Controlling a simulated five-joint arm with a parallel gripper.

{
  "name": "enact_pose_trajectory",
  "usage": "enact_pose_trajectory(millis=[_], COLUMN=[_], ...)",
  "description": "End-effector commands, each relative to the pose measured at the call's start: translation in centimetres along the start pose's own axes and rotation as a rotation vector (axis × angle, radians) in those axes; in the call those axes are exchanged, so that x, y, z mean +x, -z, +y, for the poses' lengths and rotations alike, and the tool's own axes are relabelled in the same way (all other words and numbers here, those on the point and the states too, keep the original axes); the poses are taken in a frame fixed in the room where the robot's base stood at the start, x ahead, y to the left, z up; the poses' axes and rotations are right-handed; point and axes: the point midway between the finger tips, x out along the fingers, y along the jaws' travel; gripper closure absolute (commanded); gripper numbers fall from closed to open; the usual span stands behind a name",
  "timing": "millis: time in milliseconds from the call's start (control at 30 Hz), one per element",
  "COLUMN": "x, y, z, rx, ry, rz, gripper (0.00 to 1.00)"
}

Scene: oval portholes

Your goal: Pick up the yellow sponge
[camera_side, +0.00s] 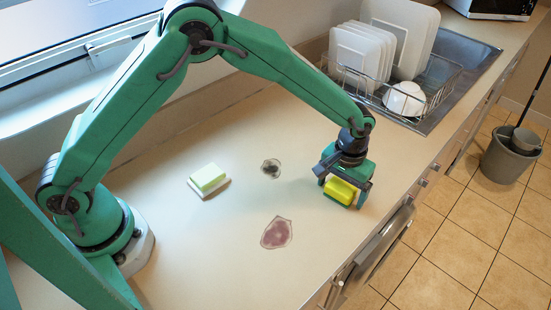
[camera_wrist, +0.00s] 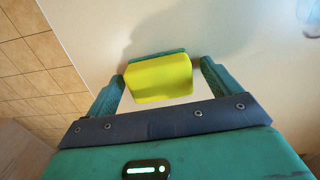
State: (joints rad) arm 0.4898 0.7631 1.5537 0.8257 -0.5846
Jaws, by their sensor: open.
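The yellow sponge (camera_side: 340,191) has a green layer and lies on the counter near its front edge. In the wrist view the sponge (camera_wrist: 160,79) sits between my two open fingers, with a small gap at each side. My gripper (camera_side: 343,194) is open, pointing down over the sponge, with one finger on either side of it. It also shows in the wrist view (camera_wrist: 160,88). Part of the sponge is hidden by the gripper in the side view.
A pale green and white block (camera_side: 208,179) lies left on the counter. A dish rack (camera_side: 425,92) with white dishes stands behind. The counter edge drops to a tiled floor (camera_side: 455,215) with a bucket (camera_side: 510,154).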

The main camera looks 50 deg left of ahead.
Motion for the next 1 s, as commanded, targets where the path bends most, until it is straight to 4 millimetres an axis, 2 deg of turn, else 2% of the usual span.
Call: enact_pose_trajectory(millis=[500, 733, 767, 1000], x=[0.1, 0.1, 0.1, 0.07], y=[0.02, 0.02, 0.02, 0.03], z=[0.0, 0.01, 0.01, 0.01], rx=[0.0, 0.0, 0.0, 0.0], ry=[0.0, -0.001, -0.001, -0.001], rz=[0.001, 0.001, 0.001, 0.001], gripper=[0.11, 0.56, 0.59, 0.59])
